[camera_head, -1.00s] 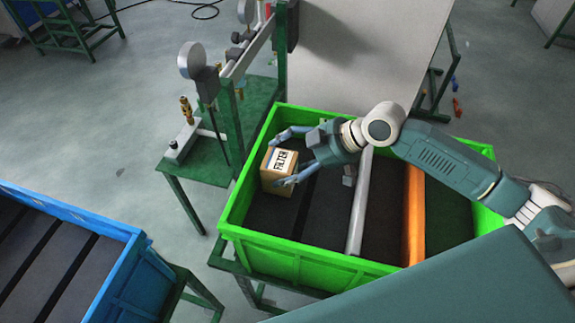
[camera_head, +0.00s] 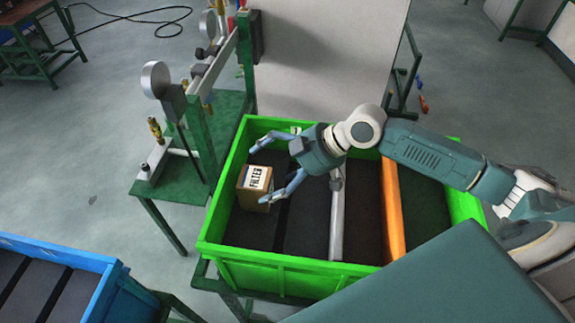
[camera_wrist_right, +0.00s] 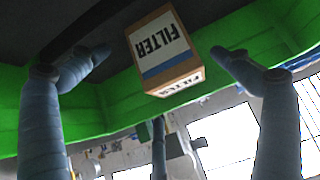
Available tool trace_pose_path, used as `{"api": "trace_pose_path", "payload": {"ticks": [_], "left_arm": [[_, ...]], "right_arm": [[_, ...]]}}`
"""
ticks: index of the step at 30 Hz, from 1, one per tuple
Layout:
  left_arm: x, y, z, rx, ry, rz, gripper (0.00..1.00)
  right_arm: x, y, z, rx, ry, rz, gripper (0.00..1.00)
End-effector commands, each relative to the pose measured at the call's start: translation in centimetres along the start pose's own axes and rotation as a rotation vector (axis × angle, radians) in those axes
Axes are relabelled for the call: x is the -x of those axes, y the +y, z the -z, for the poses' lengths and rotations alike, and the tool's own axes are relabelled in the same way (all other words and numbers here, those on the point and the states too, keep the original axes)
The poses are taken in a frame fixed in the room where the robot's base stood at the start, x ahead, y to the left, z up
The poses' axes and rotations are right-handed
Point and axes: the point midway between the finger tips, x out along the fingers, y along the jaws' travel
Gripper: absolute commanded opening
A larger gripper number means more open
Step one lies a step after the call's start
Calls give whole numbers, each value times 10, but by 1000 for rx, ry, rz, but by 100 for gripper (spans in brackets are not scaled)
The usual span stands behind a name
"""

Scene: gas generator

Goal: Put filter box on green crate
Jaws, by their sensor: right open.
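The filter box (camera_head: 255,187) is a small brown carton with a white label reading FILTER. It sits inside the green crate (camera_head: 268,276), in the left part, near the left wall. My right gripper (camera_head: 271,174) is open just to the right of the box, its fingers spread and apart from it. In the right wrist view, the box (camera_wrist_right: 163,52) shows between the two open fingertips (camera_wrist_right: 155,52), with gaps on both sides. My left gripper does not show in the views.
The crate has grey (camera_head: 337,222) and orange (camera_head: 394,215) dividers. A blue crate (camera_head: 100,290) stands at the lower left. A green stand (camera_head: 172,180) with gauges is beside the green crate's left side. A pale panel (camera_head: 325,60) rises behind it.

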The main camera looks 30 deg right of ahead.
Motion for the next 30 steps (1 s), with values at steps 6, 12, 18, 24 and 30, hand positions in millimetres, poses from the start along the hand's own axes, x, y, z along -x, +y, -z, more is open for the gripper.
{"api": "trace_pose_path", "payload": {"ticks": [6, 12, 18, 24, 30], "left_arm": [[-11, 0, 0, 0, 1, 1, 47], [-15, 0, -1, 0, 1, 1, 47], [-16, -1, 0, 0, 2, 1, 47], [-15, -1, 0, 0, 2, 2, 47], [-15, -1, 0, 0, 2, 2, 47]], "right_arm": [[48, 1, -4, 2, -7, -4, 100], [76, 1, -3, -1, -4, -2, 100], [85, 0, 0, 0, -1, 0, 100], [85, 0, 0, 0, -1, 1, 100], [85, 0, 0, 0, -1, 0, 100]]}}
